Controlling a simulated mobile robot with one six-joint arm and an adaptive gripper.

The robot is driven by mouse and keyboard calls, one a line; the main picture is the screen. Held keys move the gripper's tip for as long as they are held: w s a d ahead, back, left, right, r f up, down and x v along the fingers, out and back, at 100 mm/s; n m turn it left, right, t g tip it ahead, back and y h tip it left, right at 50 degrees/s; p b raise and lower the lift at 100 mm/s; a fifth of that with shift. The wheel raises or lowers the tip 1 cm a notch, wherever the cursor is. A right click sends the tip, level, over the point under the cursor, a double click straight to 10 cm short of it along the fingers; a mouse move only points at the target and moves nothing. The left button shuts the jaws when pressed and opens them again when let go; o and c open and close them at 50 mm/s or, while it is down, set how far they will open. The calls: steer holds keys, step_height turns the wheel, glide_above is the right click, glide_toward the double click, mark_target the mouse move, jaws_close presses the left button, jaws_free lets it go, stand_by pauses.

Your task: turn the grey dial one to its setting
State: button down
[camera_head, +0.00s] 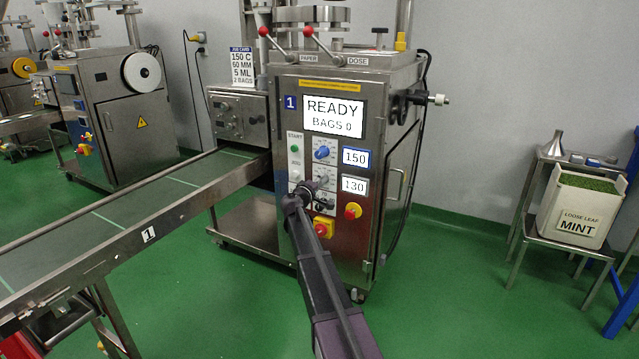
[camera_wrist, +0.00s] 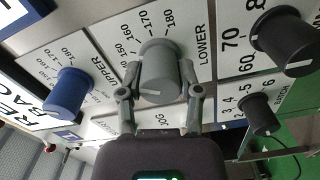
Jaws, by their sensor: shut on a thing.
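The grey dial (camera_wrist: 160,62) sits on the panel marked LOWER, with a scale around it showing 150 to 180. My gripper (camera_wrist: 160,80) is shut on it, one finger on each side of the knob. In the head view my gripper (camera_head: 305,190) is at the front panel of machine one (camera_head: 345,235) and partly covers the lower controls. The lower readout (camera_head: 354,185) shows 130 and the upper readout (camera_head: 356,157) shows 150. The screen (camera_head: 334,116) reads READY, BAGS 0. The job card (camera_head: 242,67) lists 150 C, 60 MM, 5 ML, 2 BAGS.
The blue UPPER dial (camera_wrist: 68,92) is beside the grey one. A large black dial (camera_wrist: 285,42) and a small black dial (camera_wrist: 262,114) are on the other side. A conveyor (camera_head: 130,210) runs to the left.

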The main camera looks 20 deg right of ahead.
steer(key=shift+d, duration=0.2)
steer(key=shift+c, duration=1.4)
jaws_free()
steer(key=shift+a, duration=0.1)
steer(key=shift+a, duration=0.1)
steer(key=v, duration=1.2)
steer(key=shift+s, duration=0.1)
